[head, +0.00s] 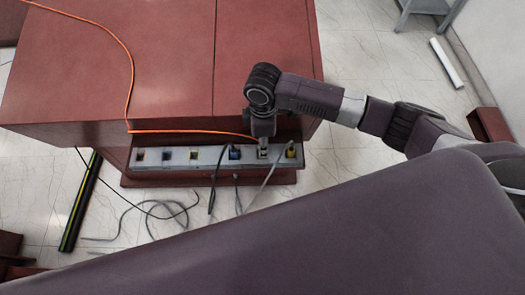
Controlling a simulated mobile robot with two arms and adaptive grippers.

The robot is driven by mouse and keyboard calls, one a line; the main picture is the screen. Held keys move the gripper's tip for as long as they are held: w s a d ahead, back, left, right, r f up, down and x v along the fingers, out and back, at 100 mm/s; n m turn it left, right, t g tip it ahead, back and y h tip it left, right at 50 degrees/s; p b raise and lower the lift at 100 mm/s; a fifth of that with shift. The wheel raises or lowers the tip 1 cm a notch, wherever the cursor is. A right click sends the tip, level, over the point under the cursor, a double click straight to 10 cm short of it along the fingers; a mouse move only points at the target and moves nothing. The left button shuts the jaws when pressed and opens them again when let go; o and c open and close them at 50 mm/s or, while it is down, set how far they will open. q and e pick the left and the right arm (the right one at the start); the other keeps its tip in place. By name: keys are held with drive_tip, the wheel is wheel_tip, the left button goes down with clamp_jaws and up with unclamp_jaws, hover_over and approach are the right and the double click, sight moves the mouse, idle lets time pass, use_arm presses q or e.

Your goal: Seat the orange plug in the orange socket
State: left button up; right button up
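A grey socket strip (214,168) runs along the front of the red-brown cabinet, with several sockets in a row. My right gripper (263,146) reaches down from above to the strip, over a socket right of the blue plug. An orange cable (190,131) crosses the cabinet top and runs along its front edge to this gripper. The orange plug cannot be made out, and the fingers are too small to tell whether they hold anything. I cannot tell which socket is orange. My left gripper is not in view.
A blue plug (234,153) and a yellow plug (291,150) sit in the strip on either side of my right gripper. Loose grey and black cables lie on the floor below. The red-brown cabinet (165,60) stands behind.

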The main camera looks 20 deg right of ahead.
drive_tip(key=shift+f, duration=1.9)
clamp_jaws()
